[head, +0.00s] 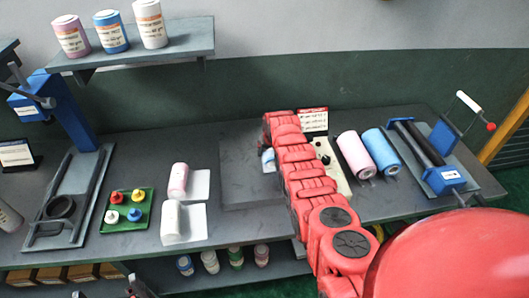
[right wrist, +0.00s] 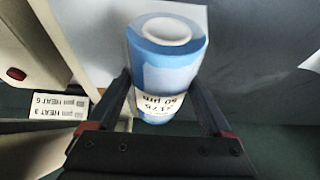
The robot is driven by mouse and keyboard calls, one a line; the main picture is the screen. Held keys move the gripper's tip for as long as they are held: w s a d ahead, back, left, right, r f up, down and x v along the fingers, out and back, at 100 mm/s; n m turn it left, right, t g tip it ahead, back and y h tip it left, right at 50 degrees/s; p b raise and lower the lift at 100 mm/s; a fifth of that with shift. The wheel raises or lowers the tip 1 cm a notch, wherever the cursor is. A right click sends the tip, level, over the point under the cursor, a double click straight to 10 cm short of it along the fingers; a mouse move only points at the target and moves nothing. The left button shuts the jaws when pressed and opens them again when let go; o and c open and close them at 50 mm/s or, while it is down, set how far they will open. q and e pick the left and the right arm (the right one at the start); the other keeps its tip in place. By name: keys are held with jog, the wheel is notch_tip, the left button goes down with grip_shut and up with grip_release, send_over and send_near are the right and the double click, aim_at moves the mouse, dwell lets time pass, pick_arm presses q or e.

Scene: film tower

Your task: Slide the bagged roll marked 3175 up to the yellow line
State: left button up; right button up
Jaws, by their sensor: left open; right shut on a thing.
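The bagged roll (right wrist: 167,58) is blue with a pale, cloudy wrap and a white core. Its label reads 3175 and 60 µm, upside down in the right wrist view. My right gripper (right wrist: 160,82) is shut on it, one finger on each side. In the head view only a small part of the roll (head: 268,160) shows on the dark plate beside my red right arm, which hides the gripper. My left gripper (head: 136,288) shows only in part at the bottom edge, open. I cannot make out the yellow line in either view.
A cream machine (head: 336,172) stands right of my right arm, partly hidden. Pink (head: 354,152) and blue (head: 381,150) rolls lie beyond it, before a blue-ended roller device (head: 436,160).

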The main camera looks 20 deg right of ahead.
jog(key=shift+s+d, duration=0.1)
jog(key=shift+d, duration=0.3)
jog(key=shift+w+b, duration=0.2)
jog(key=shift+b, duration=0.55)
jog(key=o, duration=1.5)
jog(key=shift+r, duration=0.1)
